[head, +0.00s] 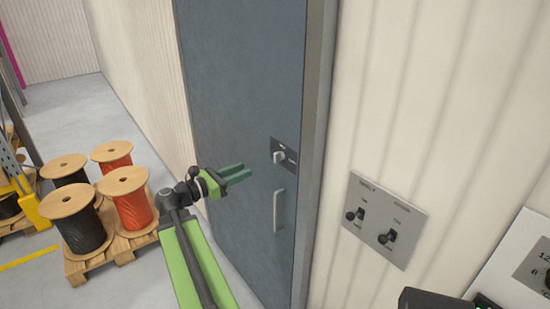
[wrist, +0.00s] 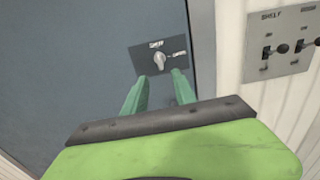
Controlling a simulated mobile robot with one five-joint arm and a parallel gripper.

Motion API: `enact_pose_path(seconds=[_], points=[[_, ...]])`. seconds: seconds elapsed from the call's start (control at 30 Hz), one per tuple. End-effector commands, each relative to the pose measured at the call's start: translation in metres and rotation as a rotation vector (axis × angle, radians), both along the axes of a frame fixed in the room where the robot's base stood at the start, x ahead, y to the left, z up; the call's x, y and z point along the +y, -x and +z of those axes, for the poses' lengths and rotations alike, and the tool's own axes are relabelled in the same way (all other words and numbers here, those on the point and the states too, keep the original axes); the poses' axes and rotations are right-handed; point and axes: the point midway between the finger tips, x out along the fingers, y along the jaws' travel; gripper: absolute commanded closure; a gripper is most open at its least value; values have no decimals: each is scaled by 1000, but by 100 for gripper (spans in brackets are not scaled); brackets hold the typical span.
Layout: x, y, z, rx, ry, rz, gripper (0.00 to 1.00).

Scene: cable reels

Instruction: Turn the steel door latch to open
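The steel latch (head: 279,157) is a small light knob on a dark plate (head: 291,160) on the blue-grey door (head: 225,90). In the wrist view the latch (wrist: 159,60) sits on its labelled plate, just beyond the fingertips and roughly between their lines. My gripper (head: 248,171) has green fingers and is left of the latch in the head view, apart from it. In the wrist view the two fingers (wrist: 160,80) stand apart with nothing between them. A vertical pull handle (head: 278,211) is on the door below the latch.
A switch panel (head: 386,220) with two toggles is on the ribbed wall right of the door frame (head: 317,150). Another panel (head: 530,265) is at the far right. Cable reels (head: 80,218) stand on a pallet (head: 95,262) at left, with grey floor around.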

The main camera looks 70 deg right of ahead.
Motion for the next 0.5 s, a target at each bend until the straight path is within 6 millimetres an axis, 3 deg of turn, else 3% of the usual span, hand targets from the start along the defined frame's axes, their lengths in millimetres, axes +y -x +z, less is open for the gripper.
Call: enact_pose_path(seconds=[0.3, 0.5], points=[[-70, 45, 0, -1, 0, -4, 67], [-102, 65, 0, -3, -1, -2, 67]])
